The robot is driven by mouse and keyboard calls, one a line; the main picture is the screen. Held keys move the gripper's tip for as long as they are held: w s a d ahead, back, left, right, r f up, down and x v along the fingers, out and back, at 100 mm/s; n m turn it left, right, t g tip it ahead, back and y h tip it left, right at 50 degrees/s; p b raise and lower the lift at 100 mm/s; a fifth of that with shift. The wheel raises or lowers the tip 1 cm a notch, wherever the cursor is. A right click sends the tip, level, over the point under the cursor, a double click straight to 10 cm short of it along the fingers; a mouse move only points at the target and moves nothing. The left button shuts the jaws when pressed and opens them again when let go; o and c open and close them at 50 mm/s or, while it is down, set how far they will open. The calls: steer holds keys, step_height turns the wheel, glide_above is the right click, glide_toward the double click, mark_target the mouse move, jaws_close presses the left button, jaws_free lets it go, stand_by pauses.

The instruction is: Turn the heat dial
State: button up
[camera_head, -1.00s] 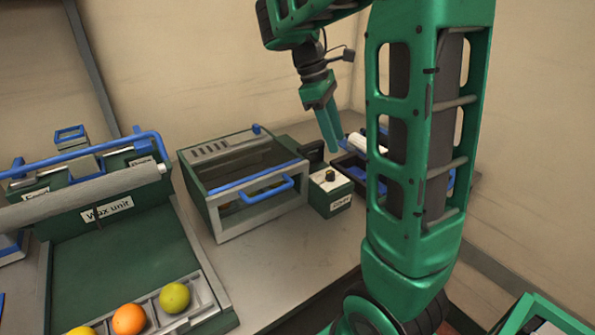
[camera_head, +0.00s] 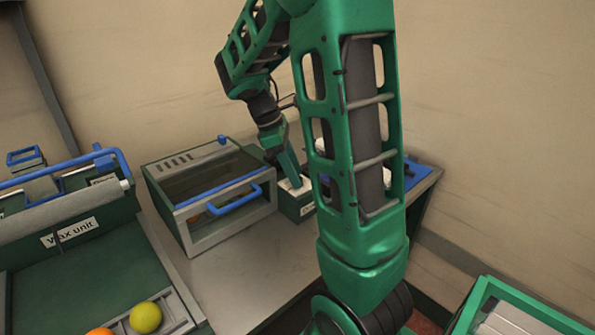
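The heat dial's small green box with a light top (camera_head: 296,204) stands just right of the glass-fronted oven. A white label shows on its front. The dial itself is hidden behind my gripper (camera_head: 293,182), whose green fingers point down at the top of the box. The fingertips appear to be at the dial. From this angle the fingers overlap, so I cannot tell whether they are open or closed around it.
The oven (camera_head: 225,207) with a blue handle stands left of the box. A blue item (camera_head: 417,173) lies at the table's right end. The counter front is clear.

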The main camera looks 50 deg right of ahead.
steer(key=shift+s+d+f, duration=0.1)
steer(key=shift+s+f, duration=0.05)
steer(key=shift+f, duration=0.2)
steer(key=shift+c, duration=0.6)
